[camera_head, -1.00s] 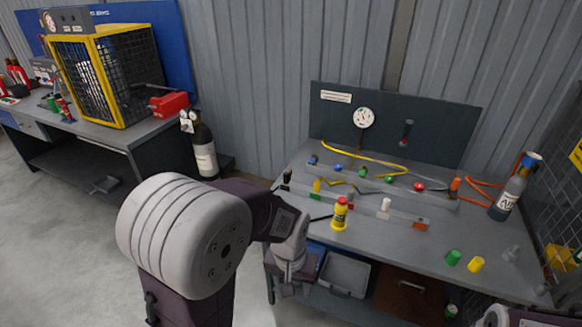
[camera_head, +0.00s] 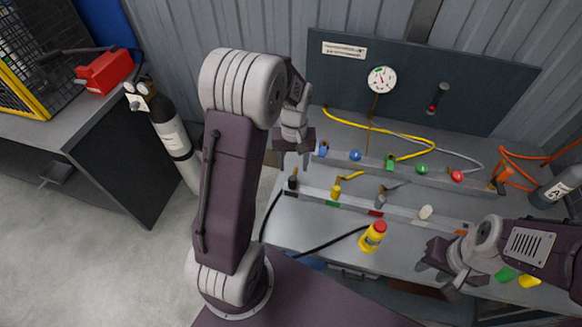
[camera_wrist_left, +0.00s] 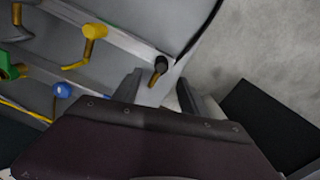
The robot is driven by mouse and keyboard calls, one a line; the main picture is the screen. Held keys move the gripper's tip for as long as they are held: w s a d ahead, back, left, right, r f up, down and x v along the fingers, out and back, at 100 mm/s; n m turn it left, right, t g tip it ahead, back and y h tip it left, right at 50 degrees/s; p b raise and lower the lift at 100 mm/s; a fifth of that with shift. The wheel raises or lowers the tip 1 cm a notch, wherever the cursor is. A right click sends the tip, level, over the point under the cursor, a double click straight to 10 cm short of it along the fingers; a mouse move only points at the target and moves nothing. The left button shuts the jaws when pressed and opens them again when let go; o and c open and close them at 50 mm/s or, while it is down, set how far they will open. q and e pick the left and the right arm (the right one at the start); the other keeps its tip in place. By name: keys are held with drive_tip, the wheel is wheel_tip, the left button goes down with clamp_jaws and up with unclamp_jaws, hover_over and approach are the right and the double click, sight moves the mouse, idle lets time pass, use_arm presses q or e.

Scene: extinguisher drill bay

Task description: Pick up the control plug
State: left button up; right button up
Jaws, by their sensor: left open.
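A black plug (camera_head: 293,183) with a brass pin sits at the left end of the front rail on the bench. A black cable runs near it; I cannot tell for sure that this is the control plug. My left gripper (camera_head: 293,155) is open above and just behind this plug. In the left wrist view, the black plug (camera_wrist_left: 161,65) shows ahead of the gap between the open fingers of my left gripper (camera_wrist_left: 159,92), apparently untouched. My right gripper (camera_head: 437,278) hangs over the bench's front right, fingers apart, with nothing visible between them.
Yellow (camera_head: 336,191), grey and white (camera_head: 425,212) plugs share the front rail. Blue, green and red fittings line the rear rail, with yellow and orange hoses. A yellow bottle (camera_head: 373,237) with a red cap stands in front. A gauge panel (camera_head: 410,90) rises behind.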

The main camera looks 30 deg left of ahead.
sight(292, 179)
use_arm(q)
drive_tip(key=shift+s+d+f, duration=0.4)
drive_tip(key=shift+s, duration=0.05)
drive_tip(key=f, duration=0.2)
drive_tip(key=shift+w+a+f, duration=0.25)
drive_tip(key=shift+w+f, duration=0.05)
drive_tip(key=shift+w+a+f, duration=0.15)
drive_tip(key=shift+f, duration=0.05)
drive_tip(key=f, duration=0.4)
drive_tip(key=shift+s+f, duration=0.2)
drive_tip(key=shift+w+a+f, duration=0.15)
drive_tip(key=shift+w+f, duration=0.05)
drive_tip(key=shift+f, duration=0.15)
drive_tip(key=shift+s+r, duration=0.1)
clamp_jaws()
